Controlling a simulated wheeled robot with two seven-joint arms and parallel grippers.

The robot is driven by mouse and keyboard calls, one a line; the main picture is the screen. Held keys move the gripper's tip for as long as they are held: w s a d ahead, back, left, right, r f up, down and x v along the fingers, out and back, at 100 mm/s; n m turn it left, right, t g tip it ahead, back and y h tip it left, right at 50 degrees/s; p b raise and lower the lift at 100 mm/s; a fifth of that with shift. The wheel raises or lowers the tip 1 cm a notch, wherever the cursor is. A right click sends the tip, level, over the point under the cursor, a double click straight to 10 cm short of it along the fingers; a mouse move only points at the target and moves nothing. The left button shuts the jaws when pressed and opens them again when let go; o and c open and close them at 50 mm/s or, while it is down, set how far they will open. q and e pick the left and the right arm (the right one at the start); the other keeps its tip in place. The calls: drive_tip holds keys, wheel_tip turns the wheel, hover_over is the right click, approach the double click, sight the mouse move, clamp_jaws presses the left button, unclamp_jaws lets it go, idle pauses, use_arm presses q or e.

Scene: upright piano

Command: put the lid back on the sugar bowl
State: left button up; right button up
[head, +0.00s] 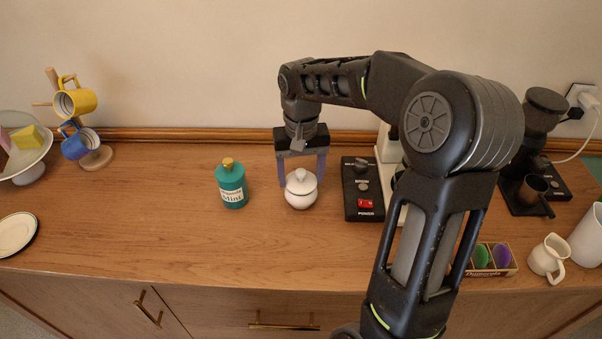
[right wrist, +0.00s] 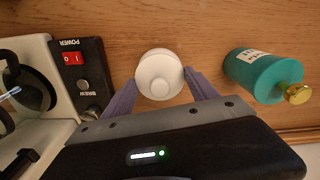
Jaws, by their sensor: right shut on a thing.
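The white sugar bowl (head: 301,200) stands upright on the wooden sideboard, left of the black control box. Its white domed lid (head: 300,180), with a small round knob, is at the bowl's mouth. I cannot tell whether it is fully seated. My right gripper (head: 302,180) reaches down from behind with one purple finger on each side of the lid, shut on it. In the right wrist view the lid (right wrist: 160,72) lies between the fingertips and hides most of the bowl. My left gripper is not in view.
A teal mint tin (head: 231,185) with a gold knob stands left of the bowl. The control box (head: 362,188) with a red power switch is close on the right. A mug tree (head: 97,157) and cake stand (head: 28,172) are far left. The front middle is clear.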

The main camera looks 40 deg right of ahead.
drive_tip(key=o, duration=1.6)
drive_tip(key=shift+r, duration=0.1)
drive_tip(key=shift+r+p, duration=2.8)
drive_tip(key=shift+r, duration=0.65)
clamp_jaws()
drive_tip(key=shift+f, duration=0.3)
